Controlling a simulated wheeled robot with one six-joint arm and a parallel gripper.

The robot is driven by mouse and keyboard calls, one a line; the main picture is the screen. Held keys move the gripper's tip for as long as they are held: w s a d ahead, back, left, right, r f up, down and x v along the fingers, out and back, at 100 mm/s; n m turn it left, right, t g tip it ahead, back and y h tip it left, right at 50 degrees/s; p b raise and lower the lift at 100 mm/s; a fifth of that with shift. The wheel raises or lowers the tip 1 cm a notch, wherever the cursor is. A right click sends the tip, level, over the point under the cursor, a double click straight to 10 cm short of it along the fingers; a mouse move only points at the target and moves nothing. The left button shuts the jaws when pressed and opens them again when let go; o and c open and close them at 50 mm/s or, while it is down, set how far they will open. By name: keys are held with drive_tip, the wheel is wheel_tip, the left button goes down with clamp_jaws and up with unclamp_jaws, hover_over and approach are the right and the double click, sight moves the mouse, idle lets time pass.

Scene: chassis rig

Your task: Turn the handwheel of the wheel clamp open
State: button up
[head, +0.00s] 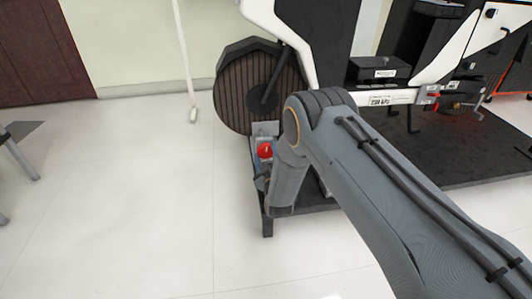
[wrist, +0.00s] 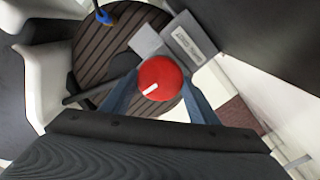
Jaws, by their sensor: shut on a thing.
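The red handwheel (wrist: 160,77) of the wheel clamp sits between the two fingers of my gripper (wrist: 160,92) in the wrist view. It is round with a short white mark at its lower left edge. My gripper is shut on it, with one blue-grey finger at each side. In the head view the handwheel (head: 265,151) shows as a small red knob just left of my arm. The grey clamp body (wrist: 186,42) lies behind the handwheel, beside the dark ribbed wheel (head: 258,88). My arm hides much of the clamp and the gripper in the head view.
A white and black chassis frame (head: 390,96) stands behind my arm on a dark platform (head: 470,150). A thin white post (head: 184,60) stands left of the wheel. The pale floor (head: 110,200) at the left is mostly clear.

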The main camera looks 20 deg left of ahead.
drive_tip(key=shift+n, duration=0.9)
drive_tip(key=o, duration=1)
drive_tip(key=shift+o, duration=0.2)
drive_tip(key=p+v, duration=0.3)
drive_tip(key=v, duration=0.5)
drive_tip(key=shift+p, duration=0.4)
drive_tip(key=shift+w, duration=0.15)
